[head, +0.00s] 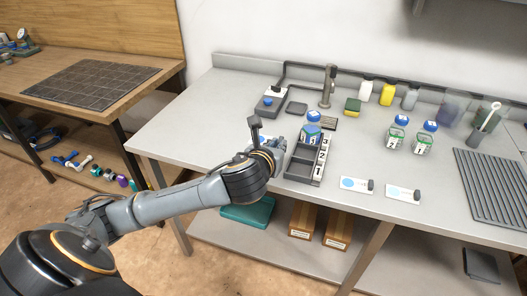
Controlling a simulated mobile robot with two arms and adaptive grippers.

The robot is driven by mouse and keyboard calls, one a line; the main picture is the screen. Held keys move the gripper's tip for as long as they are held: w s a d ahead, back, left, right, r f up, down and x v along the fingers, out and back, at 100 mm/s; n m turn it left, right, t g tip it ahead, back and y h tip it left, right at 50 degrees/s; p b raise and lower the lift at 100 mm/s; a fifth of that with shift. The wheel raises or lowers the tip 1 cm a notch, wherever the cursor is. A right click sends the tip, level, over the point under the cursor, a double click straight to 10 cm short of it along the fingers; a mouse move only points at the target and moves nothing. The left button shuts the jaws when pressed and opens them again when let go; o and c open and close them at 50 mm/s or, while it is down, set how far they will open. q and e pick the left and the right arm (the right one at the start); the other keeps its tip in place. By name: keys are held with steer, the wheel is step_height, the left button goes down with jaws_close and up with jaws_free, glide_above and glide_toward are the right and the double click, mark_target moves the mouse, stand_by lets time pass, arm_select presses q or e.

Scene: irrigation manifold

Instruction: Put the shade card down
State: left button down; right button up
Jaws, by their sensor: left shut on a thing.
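My left gripper (279,144) is over the bench, just left of the dark compartment tray. It is shut on what seems to be the shade card, but wrist and fingers hide nearly all of it. A small pale edge (239,131) shows behind the wrist; I cannot tell whether it belongs to a card. My right gripper is out of view.
The tray (304,173), numbered along its right side, holds a blue-capped bottle (312,133) at its back. Two blue-capped jars (396,138) (426,139) stand to the right. A ribbed grey mat (495,183) lies at far right. Bench surface is clear between tray and jars.

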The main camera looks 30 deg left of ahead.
arm_select(q)
steer(key=w+a+f, duration=0.2)
steer(key=w, duration=0.1)
steer(key=shift+w+a+f, duration=0.25)
steer(key=shift+a, duration=0.15)
steer(key=w+f, duration=0.1)
steer(key=a+f, duration=0.1)
steer(key=w+f, duration=0.1)
steer(key=f, duration=0.1)
steer(key=shift+w+a+b, duration=0.3)
steer(key=shift+a, duration=0.1)
steer(key=shift+w+a+f, duration=0.25)
steer(key=shift+w+f, duration=0.05)
steer(key=shift+f, duration=0.1)
steer(key=shift+w+a+f, duration=0.15)
steer(key=shift+f, duration=0.15)
step_height(320, 180, down, 3)
steer(key=shift+r, duration=0.1)
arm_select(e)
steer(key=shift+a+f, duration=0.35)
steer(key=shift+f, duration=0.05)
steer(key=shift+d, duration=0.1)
arm_select(q)
steer(key=c, duration=1.4)
jaws_free()
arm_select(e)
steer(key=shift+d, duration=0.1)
